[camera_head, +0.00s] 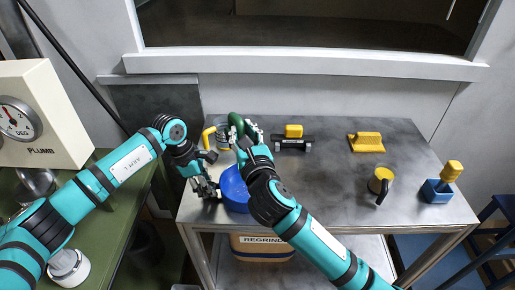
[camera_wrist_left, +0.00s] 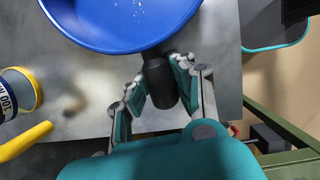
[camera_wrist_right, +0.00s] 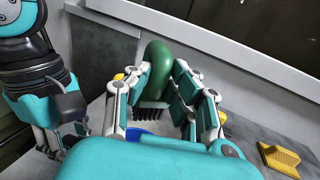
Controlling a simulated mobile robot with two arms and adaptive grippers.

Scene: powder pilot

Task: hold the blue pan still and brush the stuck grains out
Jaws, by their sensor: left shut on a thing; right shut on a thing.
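The blue pan (camera_head: 234,190) is near the left edge of the grey table, partly hidden by my right arm. In the left wrist view, the pan (camera_wrist_left: 120,35) shows a few white grains inside near the top. My left gripper (camera_wrist_left: 158,85) is shut on the pan's black handle (camera_wrist_left: 157,68); it also shows at the pan's left in the head view (camera_head: 207,188). My right gripper (camera_wrist_right: 160,95) is shut on a brush with a green handle (camera_wrist_right: 158,65) and dark bristles (camera_wrist_right: 152,117) pointing down. Blue shows below the bristles; whether they touch the pan cannot be told.
A clear cup with a yellow handle (camera_head: 208,137) stands close behind the pan. A REGRIND bin (camera_head: 262,250) is below.

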